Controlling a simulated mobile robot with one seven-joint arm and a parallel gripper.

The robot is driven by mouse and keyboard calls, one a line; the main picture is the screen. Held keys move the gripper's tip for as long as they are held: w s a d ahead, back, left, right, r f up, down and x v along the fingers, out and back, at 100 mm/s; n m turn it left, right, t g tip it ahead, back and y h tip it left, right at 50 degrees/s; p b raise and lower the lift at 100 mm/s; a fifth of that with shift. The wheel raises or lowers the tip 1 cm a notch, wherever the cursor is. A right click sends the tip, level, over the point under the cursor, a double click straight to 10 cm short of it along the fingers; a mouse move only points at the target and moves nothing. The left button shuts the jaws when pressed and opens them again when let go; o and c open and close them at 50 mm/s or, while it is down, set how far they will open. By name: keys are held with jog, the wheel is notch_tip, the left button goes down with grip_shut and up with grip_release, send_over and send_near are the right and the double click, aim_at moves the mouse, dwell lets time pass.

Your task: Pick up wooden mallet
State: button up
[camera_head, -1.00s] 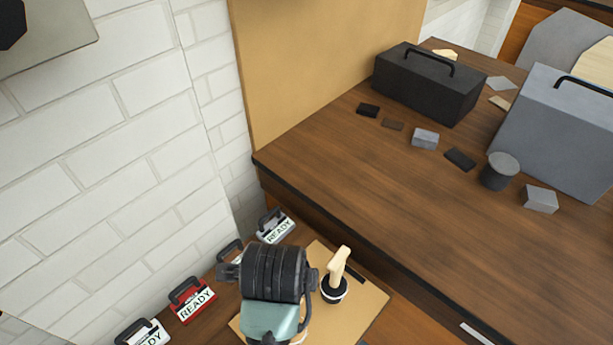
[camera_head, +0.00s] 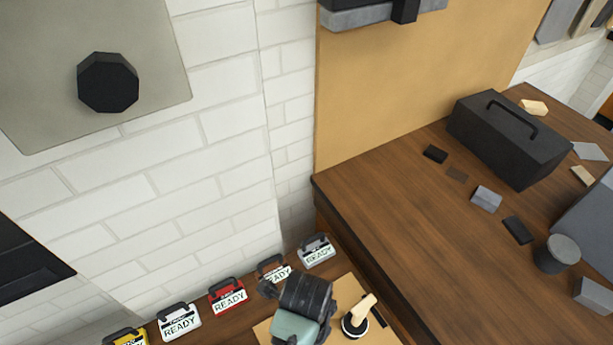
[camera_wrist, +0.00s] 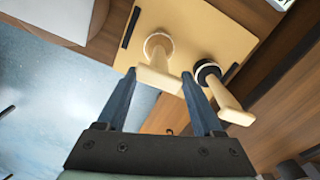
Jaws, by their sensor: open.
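Two pale wooden tools, each with a round ring at one end, show on a tan board (camera_wrist: 205,25) in the wrist view. One has a white ring (camera_wrist: 158,42); its pale wooden part (camera_wrist: 158,77) lies between my fingers. The other has a black ring (camera_wrist: 208,70), and its handle (camera_wrist: 232,108) lies right of my right finger. I cannot tell for sure which is the mallet. My gripper (camera_wrist: 158,74) is open, and contact is unclear. In the head view the black-ringed tool (camera_head: 363,311) stands right of my wrist, which hides the other.
Several READY-labelled cases, including a red one (camera_head: 228,297), line the white brick wall left of the board. A higher brown worktop (camera_head: 420,220) at right bears a black toolbox (camera_head: 510,140), a dark cylinder (camera_head: 557,254) and small blocks.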

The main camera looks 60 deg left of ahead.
jog(key=shift+s+d+f+p, duration=0.1)
jog(key=shift+f+p, duration=0.65)
jog(key=shift+f, duration=2.3)
grip_shut()
